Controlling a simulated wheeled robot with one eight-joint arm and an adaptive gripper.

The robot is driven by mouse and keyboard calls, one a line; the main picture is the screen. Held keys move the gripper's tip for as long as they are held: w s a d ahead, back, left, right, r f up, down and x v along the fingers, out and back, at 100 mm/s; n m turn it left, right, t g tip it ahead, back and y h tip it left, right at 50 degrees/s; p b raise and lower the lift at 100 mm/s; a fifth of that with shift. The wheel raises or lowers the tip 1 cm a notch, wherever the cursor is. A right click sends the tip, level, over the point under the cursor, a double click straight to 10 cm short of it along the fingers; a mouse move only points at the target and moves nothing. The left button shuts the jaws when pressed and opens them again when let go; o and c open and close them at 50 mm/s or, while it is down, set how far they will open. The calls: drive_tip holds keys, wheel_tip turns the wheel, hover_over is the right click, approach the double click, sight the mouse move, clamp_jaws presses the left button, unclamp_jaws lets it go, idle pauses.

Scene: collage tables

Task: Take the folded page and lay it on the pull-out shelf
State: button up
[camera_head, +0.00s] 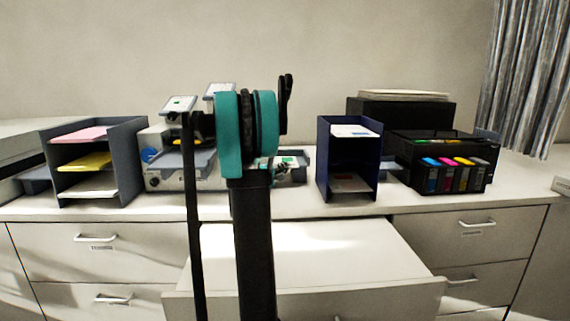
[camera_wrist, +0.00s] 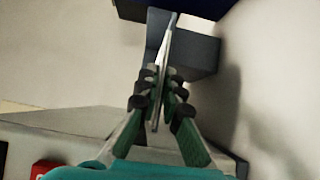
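In the wrist view my gripper (camera_wrist: 161,76) has its two green and black fingers close together. A thin pale sheet, seen edge-on, stands between them and reaches beyond the fingertips; I take it to be the folded page (camera_wrist: 168,42). The fingers appear to press it from both sides. In the head view my teal and black arm stands in front of the counter and hides the page and fingers. The pull-out shelf (camera_head: 350,257) is a broad white surface drawn out below the countertop. Its visible top is bare, and my arm covers part of its left side.
A grey paper rack (camera_head: 130,150) stands left. A dark blue rack (camera_head: 321,160) and a black printer with coloured cartridges (camera_head: 425,150) stand right. A pale machine (camera_head: 155,182) is partly behind my arm. In the wrist view a grey-blue block (camera_wrist: 200,55) lies just beyond the fingertips.

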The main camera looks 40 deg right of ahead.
clamp_jaws()
wheel_tip(320, 180, up, 27)
wheel_tip(320, 180, down, 7)
idle(2.2)
drive_tip(key=shift+a, duration=0.1)
